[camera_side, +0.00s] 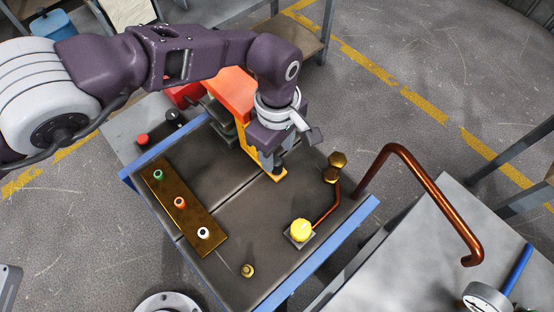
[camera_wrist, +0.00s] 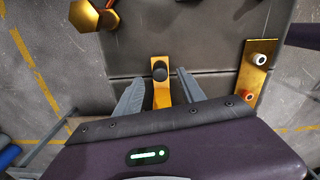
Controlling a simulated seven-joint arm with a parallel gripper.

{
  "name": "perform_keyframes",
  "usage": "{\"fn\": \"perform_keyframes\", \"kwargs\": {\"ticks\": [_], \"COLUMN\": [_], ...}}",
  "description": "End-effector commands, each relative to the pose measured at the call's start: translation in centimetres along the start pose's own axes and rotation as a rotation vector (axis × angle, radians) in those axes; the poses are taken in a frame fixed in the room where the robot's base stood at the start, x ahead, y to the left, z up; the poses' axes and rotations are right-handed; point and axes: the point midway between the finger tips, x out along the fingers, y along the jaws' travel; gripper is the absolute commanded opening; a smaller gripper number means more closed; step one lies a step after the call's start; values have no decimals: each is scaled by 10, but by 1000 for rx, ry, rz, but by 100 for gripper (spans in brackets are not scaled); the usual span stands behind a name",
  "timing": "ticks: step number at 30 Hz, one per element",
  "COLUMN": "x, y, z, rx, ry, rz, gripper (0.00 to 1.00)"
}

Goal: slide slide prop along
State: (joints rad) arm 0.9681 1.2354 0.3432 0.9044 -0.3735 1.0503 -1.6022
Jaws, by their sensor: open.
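The slide prop is a yellow-orange flat piece (camera_side: 272,178) with a dark upright knob, on the dark table top. In the wrist view its plate (camera_wrist: 161,95) and black round knob (camera_wrist: 159,72) show between my fingers. My gripper (camera_side: 279,160) points down over it and partly hides it in the side view. In the wrist view my gripper (camera_wrist: 160,84) is open, with one grey finger on each side of the plate and gaps between. Whether a finger touches the knob cannot be told.
A brass panel (camera_side: 185,208) with green, orange and white buttons lies to the left. A yellow knob (camera_side: 301,230), a brass hex fitting (camera_side: 337,164) and a bent copper pipe (camera_side: 400,160) stand to the right. An orange-red block (camera_side: 232,92) is behind.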

Motion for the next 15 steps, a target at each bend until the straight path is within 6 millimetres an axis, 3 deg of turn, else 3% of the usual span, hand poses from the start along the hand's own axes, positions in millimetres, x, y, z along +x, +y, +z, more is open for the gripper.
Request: {"fn": "perform_keyframes", "kwargs": {"ticks": [3,6,15], "x": [29,46,59], "y": [-1,0,1], "z": [-1,0,0], "rx": [0,1,1], "ry": [1,0,-1], "rz": [-3,-1,2], "gripper": [47,47,47]}}
